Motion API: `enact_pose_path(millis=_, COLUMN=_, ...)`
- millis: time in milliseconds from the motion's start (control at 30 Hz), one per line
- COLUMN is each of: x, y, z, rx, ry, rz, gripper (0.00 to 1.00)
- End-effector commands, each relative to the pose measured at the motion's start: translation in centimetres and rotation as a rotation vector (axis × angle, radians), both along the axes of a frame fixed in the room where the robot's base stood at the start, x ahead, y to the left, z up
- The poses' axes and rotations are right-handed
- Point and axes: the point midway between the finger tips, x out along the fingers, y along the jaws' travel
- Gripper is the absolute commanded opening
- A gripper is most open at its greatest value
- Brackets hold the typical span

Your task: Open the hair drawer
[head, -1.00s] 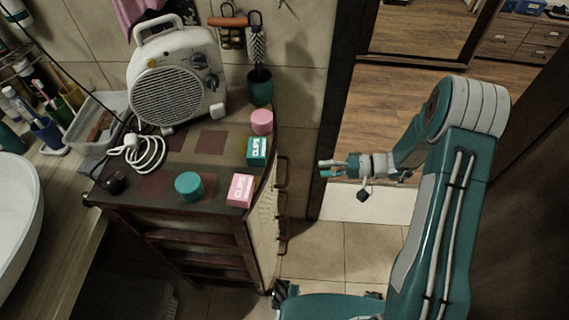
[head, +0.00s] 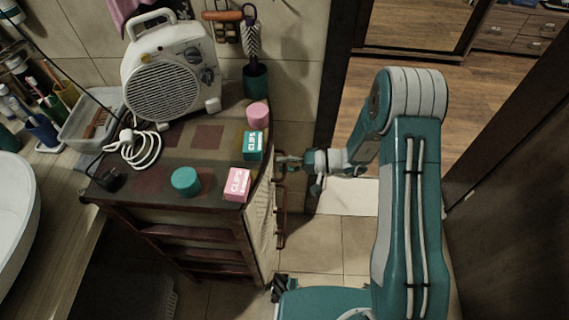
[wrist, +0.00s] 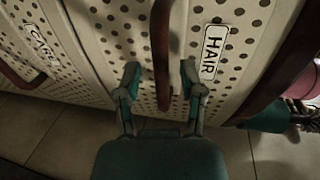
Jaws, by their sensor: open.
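The hair drawer (wrist: 235,25) has a pale dotted front with a white HAIR label (wrist: 213,52) in the wrist view. Its brown bar handle (wrist: 161,60) runs between the two fingers of my gripper (wrist: 160,85), which is open around it. I cannot tell whether a finger touches the handle. In the head view my gripper (head: 285,163) is at the right side of the cabinet (head: 215,222), by the upper handle. The drawer front looks flush with the cabinet.
A second labelled drawer (wrist: 35,45) with its own handle is at left in the wrist view. On the cabinet stand a white fan heater (head: 172,75), a teal clips box (head: 254,145), a pink clips box (head: 238,184) and round tubs. Open floor (head: 335,240) lies right of the cabinet.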

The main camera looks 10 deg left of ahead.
Motion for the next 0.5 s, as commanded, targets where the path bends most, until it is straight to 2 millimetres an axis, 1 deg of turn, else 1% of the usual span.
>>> enact_pose_path(millis=100, x=0.01, y=0.01, z=0.00, rx=0.000, ry=0.000, rz=0.000, gripper=0.51)
enact_pose_path(millis=167, x=0.01, y=0.03, z=-0.01, rx=-0.001, ry=0.000, rz=0.000, gripper=0.24)
enact_pose_path(millis=200, x=0.01, y=0.04, z=0.00, rx=-0.001, ry=0.000, rz=0.000, gripper=0.07)
enact_pose_path(millis=233, x=0.01, y=0.04, z=0.00, rx=-0.001, ry=0.000, rz=0.000, gripper=0.00)
enact_pose_path(millis=500, x=0.05, y=-0.04, z=-0.13, rx=-0.003, ry=0.001, rz=0.000, gripper=0.00)
